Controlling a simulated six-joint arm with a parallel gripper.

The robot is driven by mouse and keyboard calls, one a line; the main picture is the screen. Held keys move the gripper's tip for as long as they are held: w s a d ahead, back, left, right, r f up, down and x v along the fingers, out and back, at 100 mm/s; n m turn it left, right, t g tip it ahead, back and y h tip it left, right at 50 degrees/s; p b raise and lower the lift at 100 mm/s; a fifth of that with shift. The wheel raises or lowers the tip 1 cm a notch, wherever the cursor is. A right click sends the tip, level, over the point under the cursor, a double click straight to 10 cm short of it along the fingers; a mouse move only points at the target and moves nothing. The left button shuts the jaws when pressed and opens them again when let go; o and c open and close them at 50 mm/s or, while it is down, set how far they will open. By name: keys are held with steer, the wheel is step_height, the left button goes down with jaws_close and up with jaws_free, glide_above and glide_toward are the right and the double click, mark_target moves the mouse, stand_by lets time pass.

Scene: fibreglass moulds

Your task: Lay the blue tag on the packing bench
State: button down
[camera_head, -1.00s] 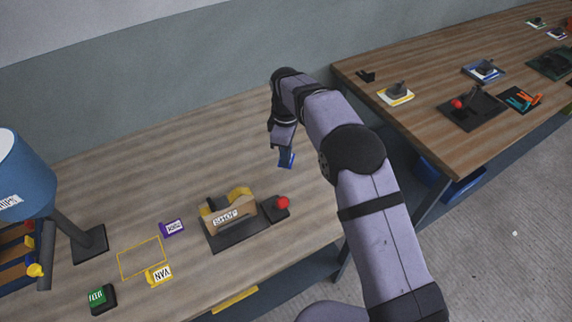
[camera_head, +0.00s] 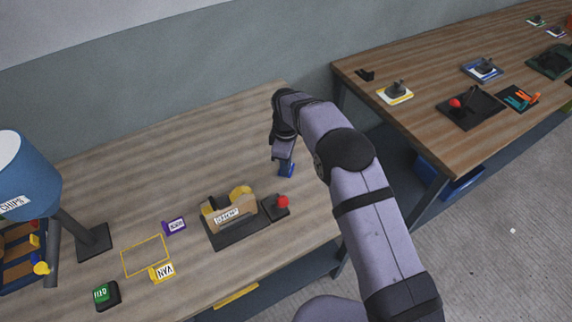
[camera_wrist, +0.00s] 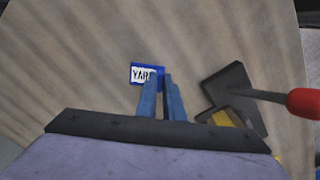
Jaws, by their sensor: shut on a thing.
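My gripper (camera_head: 286,165) is shut on the blue tag (camera_head: 287,173), with its fingers pointing down over the right part of the near wooden bench (camera_head: 130,195). In the wrist view, the two blue fingers (camera_wrist: 163,90) pinch the tag (camera_wrist: 136,83), whose white label reads something like "YARD", partly hidden by a finger. The tag is low, close above or at the bench top; I cannot tell if it touches. The bare bench wood (camera_wrist: 80,60) shows around it.
A tape dispenser (camera_head: 235,232) and a red-knobbed dark block (camera_head: 282,203) stand just in front of my gripper. Another bench (camera_head: 420,75) stands right.

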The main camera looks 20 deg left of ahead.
steer(key=shift+f, duration=0.15)
steer(key=c, duration=1.9)
jaws_free()
step_height(320, 180, up, 12)
steer(key=b, duration=0.3)
steer(key=shift+r+b, duration=0.2)
steer(key=shift+b, duration=0.1)
